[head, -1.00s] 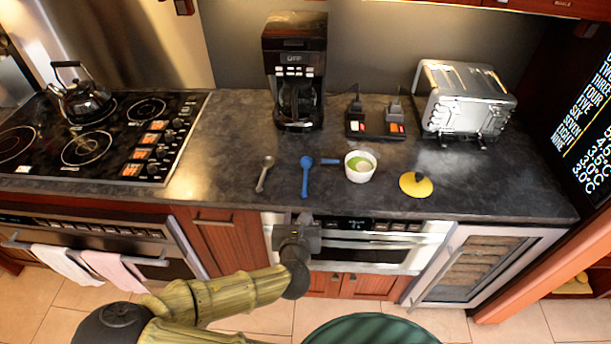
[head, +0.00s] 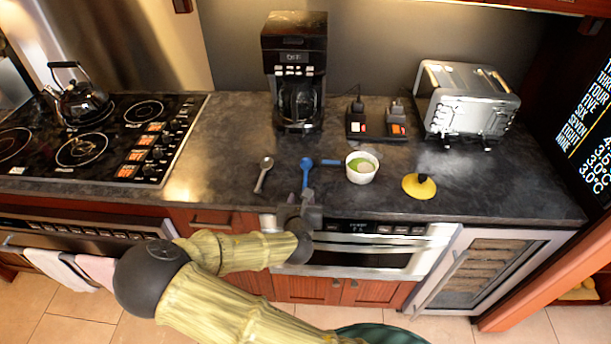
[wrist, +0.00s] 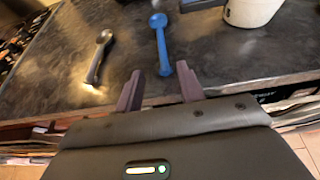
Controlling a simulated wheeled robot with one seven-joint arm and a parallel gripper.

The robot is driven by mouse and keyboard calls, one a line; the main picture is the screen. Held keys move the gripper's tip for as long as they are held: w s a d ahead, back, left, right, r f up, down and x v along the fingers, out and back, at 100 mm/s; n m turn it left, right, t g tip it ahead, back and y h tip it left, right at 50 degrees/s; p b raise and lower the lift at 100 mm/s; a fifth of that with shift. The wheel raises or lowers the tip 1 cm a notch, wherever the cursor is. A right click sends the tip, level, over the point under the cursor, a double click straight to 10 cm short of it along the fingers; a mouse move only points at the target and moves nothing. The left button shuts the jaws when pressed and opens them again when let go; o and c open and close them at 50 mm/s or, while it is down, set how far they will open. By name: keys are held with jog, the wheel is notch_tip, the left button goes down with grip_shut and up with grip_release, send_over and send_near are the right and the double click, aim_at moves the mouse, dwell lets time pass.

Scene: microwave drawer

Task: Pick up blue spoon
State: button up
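The blue spoon (head: 306,173) lies on the dark counter between a grey spoon and a white cup, its bowl toward the back wall. In the wrist view the blue spoon (wrist: 161,45) lies ahead of my gripper, its handle end pointing toward the gap between the fingers. My gripper (head: 299,196) is at the counter's front edge, near the handle end of the blue spoon. In the wrist view my gripper (wrist: 161,88) has its two fingers apart with nothing between them. The head view hides part of the spoon's handle behind the gripper.
A grey spoon (head: 263,174) lies just left. A coffee maker (head: 295,70), chargers (head: 376,122) and a toaster (head: 467,100) stand behind. The stove (head: 85,140) is left.

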aim_at(305, 177)
jog(key=shift+x, duration=1)
jog(key=x, duration=0.1)
jog(key=p+x, duration=0.1)
jog(key=x, duration=0.1)
jog(key=p+x, duration=0.1)
jog(key=shift+w+d+f, duration=0.1)
jog(key=shift+w+d, duration=0.15)
jog(key=shift+w, duration=0.05)
jog(key=shift+w+f, duration=0.2)
grip_shut()
